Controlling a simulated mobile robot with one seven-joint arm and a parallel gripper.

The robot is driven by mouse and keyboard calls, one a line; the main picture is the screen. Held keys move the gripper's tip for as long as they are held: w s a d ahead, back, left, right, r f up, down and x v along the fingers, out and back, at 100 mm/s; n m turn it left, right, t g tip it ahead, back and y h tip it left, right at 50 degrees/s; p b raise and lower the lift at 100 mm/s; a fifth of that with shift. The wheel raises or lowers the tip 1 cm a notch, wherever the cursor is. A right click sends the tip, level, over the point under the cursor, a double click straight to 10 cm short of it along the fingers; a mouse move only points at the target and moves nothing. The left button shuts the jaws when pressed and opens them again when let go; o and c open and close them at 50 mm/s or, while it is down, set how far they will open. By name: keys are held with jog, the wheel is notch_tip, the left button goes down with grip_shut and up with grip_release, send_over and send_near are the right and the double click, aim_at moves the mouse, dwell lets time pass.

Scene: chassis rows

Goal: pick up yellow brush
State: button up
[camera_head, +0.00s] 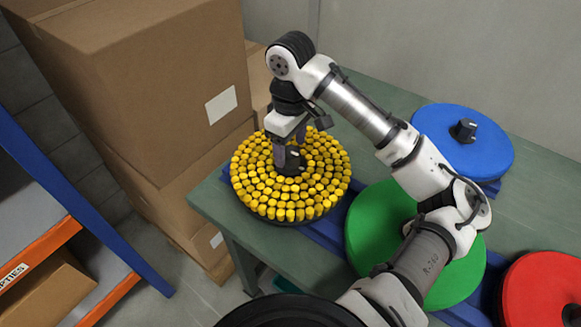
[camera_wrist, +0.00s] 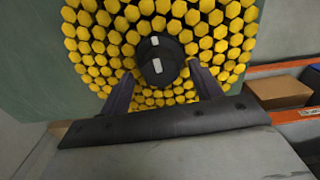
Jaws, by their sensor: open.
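The yellow brush (camera_head: 291,205) is a round disc with rings of many yellow tufts and a dark rim, lying at the left end of the green table. A black knob stands at its centre; it shows clearly in the wrist view, on the brush (camera_wrist: 90,50). My gripper (camera_head: 288,160) points down over the middle of the brush. In the wrist view my gripper (camera_wrist: 163,82) is open, with one finger on each side of the knob. I cannot tell how far down the fingers reach along the knob.
A green disc (camera_head: 375,225), a blue disc (camera_head: 465,145) and a red disc (camera_head: 545,290) lie to the right on the table (camera_head: 225,205). Stacked cardboard boxes (camera_head: 150,90) stand close on the left. A blue and orange shelf (camera_head: 60,235) is at the far left.

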jog(key=shift+f, duration=1.25)
grip_shut()
jog(key=shift+r, duration=0.1)
